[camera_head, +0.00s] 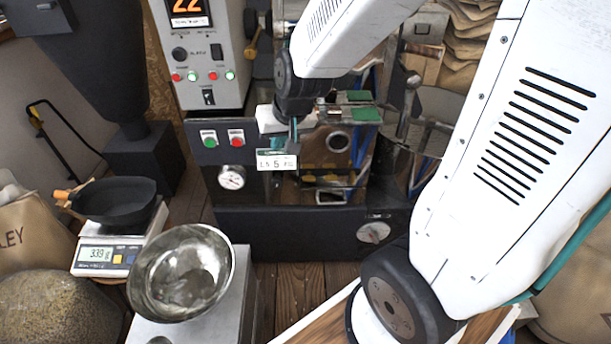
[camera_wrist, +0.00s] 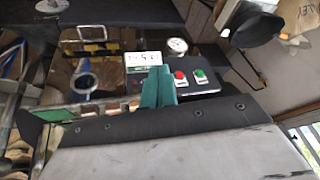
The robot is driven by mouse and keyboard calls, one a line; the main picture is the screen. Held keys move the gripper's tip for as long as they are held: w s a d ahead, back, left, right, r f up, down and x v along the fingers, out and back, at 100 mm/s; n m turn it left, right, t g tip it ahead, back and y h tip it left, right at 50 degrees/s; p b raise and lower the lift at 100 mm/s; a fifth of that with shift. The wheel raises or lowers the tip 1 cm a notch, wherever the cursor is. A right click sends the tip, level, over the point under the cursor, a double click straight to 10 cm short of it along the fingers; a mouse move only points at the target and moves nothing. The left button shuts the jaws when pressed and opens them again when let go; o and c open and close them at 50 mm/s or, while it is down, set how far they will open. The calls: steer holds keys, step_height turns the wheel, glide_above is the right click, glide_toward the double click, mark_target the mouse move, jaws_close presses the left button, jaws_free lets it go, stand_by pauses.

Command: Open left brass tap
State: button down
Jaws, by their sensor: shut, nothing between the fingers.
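My gripper (camera_head: 293,132) is in front of the dark roaster front, just above a small number sign (camera_head: 277,161). Its teal fingers (camera_wrist: 158,88) are together and empty in the wrist view, with the sign (camera_wrist: 143,60) just beyond them. I cannot make out a brass tap with certainty in either view. A dark fitting with a brownish knob (camera_head: 251,53) hangs beside the upper control box, partly behind my arm. My arm and wrist hide part of the machine behind them.
Green and red buttons (camera_head: 222,139) and a gauge (camera_head: 232,177) are left of my gripper. A round port (camera_head: 338,141) is right of it. A steel bowl (camera_head: 181,273), a scale (camera_head: 105,252) with a black pan (camera_head: 115,200), and sacks (camera_head: 31,229) stand lower left.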

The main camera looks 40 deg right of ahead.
steer(key=w+d+f+m+t+h, duration=0.1)
steer(key=w+d+f+m+h, duration=0.1)
steer(key=d+f, duration=0.4)
steer(key=w+d+f+m+t+h, duration=0.1)
steer(key=w+d+f, duration=0.4)
steer(key=f, duration=0.8)
steer(key=shift+w+d+f+m+h, duration=0.2)
steer(key=shift+d+m+h, duration=0.3)
steer(key=shift+d+h, duration=0.6)
steer(key=shift+w+a, duration=0.1)
steer(key=shift+a, duration=0.05)
glide_above(305, 175)
steer(key=s+a, duration=0.2)
steer(key=s, duration=0.1)
step_height(305, 175, down, 7)
steer(key=shift+w+d+f, duration=0.1)
steer(key=shift+f, duration=0.9)
steer(key=shift+w+d+f, duration=0.1)
steer(key=shift+f, duration=0.85)
